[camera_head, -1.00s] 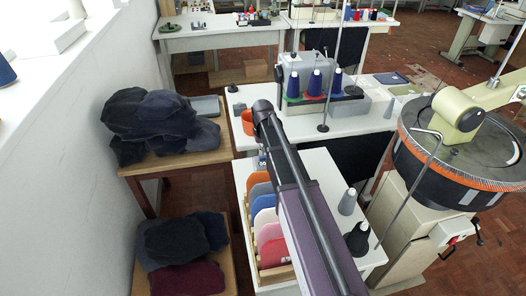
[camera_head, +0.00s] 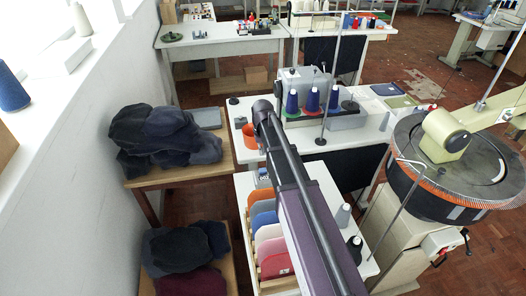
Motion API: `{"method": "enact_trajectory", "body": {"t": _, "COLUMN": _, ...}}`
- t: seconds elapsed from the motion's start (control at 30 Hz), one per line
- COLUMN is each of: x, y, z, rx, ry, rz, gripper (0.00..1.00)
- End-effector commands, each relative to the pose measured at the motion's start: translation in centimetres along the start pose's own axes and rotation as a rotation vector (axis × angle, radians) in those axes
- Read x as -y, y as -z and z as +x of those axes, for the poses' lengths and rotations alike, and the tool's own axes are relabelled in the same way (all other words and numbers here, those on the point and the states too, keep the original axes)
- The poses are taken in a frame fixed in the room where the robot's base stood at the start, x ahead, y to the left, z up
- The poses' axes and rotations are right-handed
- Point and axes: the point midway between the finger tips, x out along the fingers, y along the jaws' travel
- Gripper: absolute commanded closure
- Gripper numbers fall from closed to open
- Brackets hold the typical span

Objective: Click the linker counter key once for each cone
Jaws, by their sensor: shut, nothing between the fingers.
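The linker (camera_head: 460,175) stands at the right, a round dial with an orange-toothed rim and a cream head. Three dark blue cones (camera_head: 313,99) stand on the grey machine at the middle table. A grey cone (camera_head: 343,215) and a black cone (camera_head: 354,246) stand on the near white table, right of my arm. A small grey device (camera_head: 263,179) with dark marks, possibly the counter, stands left of my arm; its key cannot be made out. My arm reaches up from the bottom over the near table. My gripper is not visible.
A wooden rack of coloured panels (camera_head: 270,238) stands left of my arm. Dark folded garments (camera_head: 165,135) lie on a wooden table at left. A thin metal rod rises before the linker. Red floor shows between tables.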

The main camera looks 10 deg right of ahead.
Motion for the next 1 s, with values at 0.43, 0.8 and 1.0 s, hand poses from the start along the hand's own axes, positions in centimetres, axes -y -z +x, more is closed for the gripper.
{"method": "enact_trajectory", "body": {"t": 0.43, "x": 0.0, "y": 0.0, "z": -3.4, "rx": 0.000, "ry": 0.000, "rz": 0.000, "gripper": 1.00}}
{"method": "enact_trajectory", "body": {"t": 0.8, "x": 0.0, "y": 0.0, "z": -3.7, "rx": 0.000, "ry": 0.000, "rz": 0.000, "gripper": 1.00}}
{"method": "enact_trajectory", "body": {"t": 1.0, "x": 0.0, "y": 0.0, "z": -3.7, "rx": 0.000, "ry": 0.000, "rz": 0.000, "gripper": 1.00}}
